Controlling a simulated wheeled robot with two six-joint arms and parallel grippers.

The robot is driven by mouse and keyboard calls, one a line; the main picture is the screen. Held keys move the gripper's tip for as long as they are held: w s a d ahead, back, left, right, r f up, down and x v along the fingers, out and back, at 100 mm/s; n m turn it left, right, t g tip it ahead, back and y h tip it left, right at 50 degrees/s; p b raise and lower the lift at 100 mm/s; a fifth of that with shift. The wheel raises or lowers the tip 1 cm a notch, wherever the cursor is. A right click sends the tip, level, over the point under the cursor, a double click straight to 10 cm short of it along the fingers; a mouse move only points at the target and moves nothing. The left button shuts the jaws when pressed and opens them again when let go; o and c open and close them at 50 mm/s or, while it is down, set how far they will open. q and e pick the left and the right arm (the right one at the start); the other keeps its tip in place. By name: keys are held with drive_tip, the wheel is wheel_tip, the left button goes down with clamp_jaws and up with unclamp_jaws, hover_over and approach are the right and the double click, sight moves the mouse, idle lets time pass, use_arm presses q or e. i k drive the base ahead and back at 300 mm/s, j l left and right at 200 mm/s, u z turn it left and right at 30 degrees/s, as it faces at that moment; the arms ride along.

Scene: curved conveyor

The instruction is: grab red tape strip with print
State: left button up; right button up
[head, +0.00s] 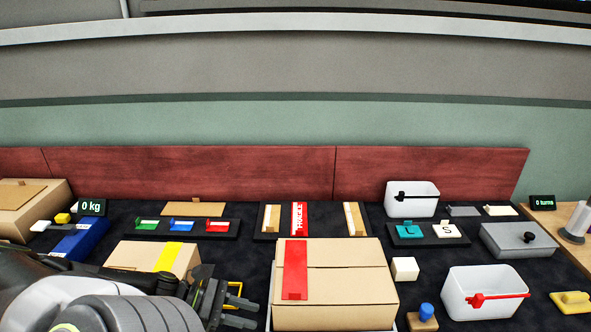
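A red strip with white print (299,219) lies in a dark tray (269,237) at the middle back, between two tan-and-white strips. A plain red strip (295,268) lies over the top and front edge of a closed cardboard box (347,270) in front of that tray. My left gripper (256,314) is low in the picture, left of this box and well in front of the printed strip. Its fingers appear apart with nothing between them. My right gripper is out of view.
A tray with green, blue and red pieces (182,235) is left of the strip tray. A box with yellow tape (150,258) stands by my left arm. White bins (411,205) (462,305) and a grey case (518,240) are at right. A red board (190,172) runs behind.

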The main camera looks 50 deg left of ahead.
sight(299, 224)
drive_tip(key=i+j, duration=0.15)
drive_tip(key=j, duration=0.25)
drive_tip(key=i+j, duration=0.15)
drive_tip(key=j, duration=0.25)
drive_tip(key=i+j, duration=0.15)
drive_tip(key=j, duration=0.25)
drive_tip(key=i+j, duration=0.15)
drive_tip(key=j, duration=0.25)
